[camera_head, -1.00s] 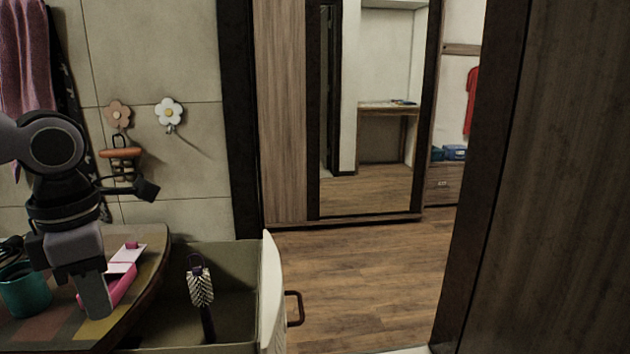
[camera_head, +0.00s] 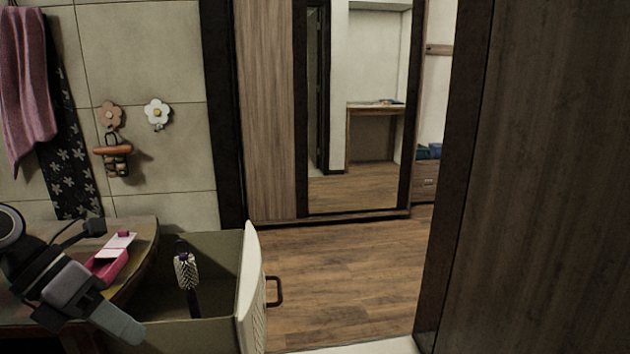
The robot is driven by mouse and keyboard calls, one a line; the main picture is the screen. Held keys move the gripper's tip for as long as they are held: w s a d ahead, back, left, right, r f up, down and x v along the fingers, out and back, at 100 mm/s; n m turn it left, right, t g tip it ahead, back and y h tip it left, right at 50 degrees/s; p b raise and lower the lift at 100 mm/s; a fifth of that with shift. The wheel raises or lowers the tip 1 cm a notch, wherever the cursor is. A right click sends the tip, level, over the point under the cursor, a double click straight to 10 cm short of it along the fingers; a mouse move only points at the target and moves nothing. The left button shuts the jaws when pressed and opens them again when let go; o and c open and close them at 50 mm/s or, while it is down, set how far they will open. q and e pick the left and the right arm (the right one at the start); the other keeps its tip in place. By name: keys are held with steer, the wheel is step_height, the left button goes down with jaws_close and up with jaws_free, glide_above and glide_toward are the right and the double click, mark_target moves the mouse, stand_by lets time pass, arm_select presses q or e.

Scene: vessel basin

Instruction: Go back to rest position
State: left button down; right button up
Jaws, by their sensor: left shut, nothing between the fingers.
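My left gripper (camera_head: 118,325) is at the lower left in the head view, over the front of the counter and beside the open drawer. It is shut, with nothing held between its fingers. My right gripper does not show. A round brush (camera_head: 187,272) with pale bristles and a dark handle is inside the open drawer (camera_head: 212,334), apart from the gripper.
The drawer's white front (camera_head: 249,290) with a dark handle (camera_head: 275,291) sticks out. A pink box (camera_head: 112,262) lies on the counter (camera_head: 145,240). Towels (camera_head: 28,95) hang at the left, near flower hooks (camera_head: 157,112). Wood floor (camera_head: 340,275) is clear through the doorway.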

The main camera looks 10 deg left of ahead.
arm_select(q)
step_height(320, 180, down, 16)
steer(key=a+n+t+y+p, duration=0.1)
steer(key=a+n+t, duration=0.1)
steer(key=n+t, duration=1.55)
steer(key=s+d+f+n+g+y, duration=0.2)
steer(key=s+d+f+n+g, duration=0.2)
steer(key=n, duration=0.6)
steer(key=s+d+f+n+g+y+p, duration=0.1)
steer(key=s+d+f+n+g+y, duration=0.1)
steer(key=s+d+f+n+g, duration=0.3)
steer(key=d+f+n, duration=0.3)
steer(key=f+n, duration=0.1)
steer(key=f, duration=0.2)
steer(key=shift+s+d+n, duration=0.15)
steer(key=shift+s+n, duration=0.1)
steer(key=shift+n, duration=0.1)
